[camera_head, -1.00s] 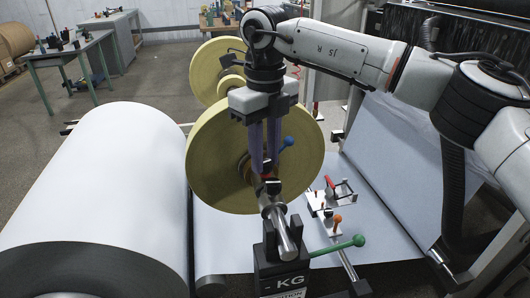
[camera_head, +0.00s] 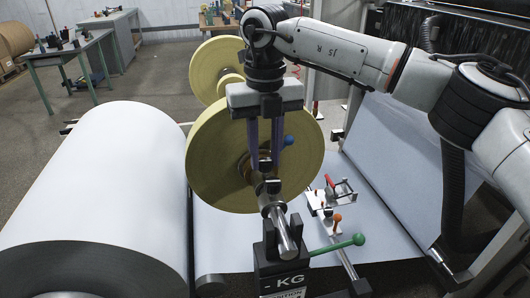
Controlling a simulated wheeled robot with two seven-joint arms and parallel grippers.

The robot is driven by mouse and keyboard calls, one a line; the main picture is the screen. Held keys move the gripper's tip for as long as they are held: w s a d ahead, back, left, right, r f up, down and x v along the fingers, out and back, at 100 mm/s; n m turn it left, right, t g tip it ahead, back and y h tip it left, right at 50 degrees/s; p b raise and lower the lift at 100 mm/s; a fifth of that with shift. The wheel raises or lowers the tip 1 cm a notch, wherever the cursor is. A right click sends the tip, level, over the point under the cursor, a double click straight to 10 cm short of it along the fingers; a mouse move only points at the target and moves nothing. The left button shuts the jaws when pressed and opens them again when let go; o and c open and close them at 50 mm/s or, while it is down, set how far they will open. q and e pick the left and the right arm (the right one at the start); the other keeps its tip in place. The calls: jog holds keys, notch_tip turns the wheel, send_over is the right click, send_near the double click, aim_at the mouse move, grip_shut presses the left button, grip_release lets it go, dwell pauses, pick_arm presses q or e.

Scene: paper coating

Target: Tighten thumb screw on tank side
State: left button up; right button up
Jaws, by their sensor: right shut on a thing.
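My right gripper (camera_head: 265,163) points straight down from the arm that comes in from the right. Its two fingers stand on either side of a small dark piece at the metal shaft (camera_head: 282,236), in front of the yellow disc (camera_head: 215,160). It is shut on this small piece, which I take for the thumb screw; the fingers partly hide it and its shape is unclear. No tank can be made out clearly. My left gripper is not in view.
A large white paper roll (camera_head: 105,185) fills the left. A black stand marked KG (camera_head: 283,274) is at the bottom. A green-knobbed lever (camera_head: 340,244) and a red-handled clamp (camera_head: 329,182) are right of the shaft. White sheet (camera_head: 385,130) rises at right. A table (camera_head: 75,48) stands far left.

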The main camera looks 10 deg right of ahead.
aim_at(265, 161)
jog(key=o, duration=1)
jog(key=shift+o, duration=0.2)
notch_tip(265, 161, up, 10)
jog(key=shift+r, duration=0.25)
jog(key=shift+s+f, duration=0.1)
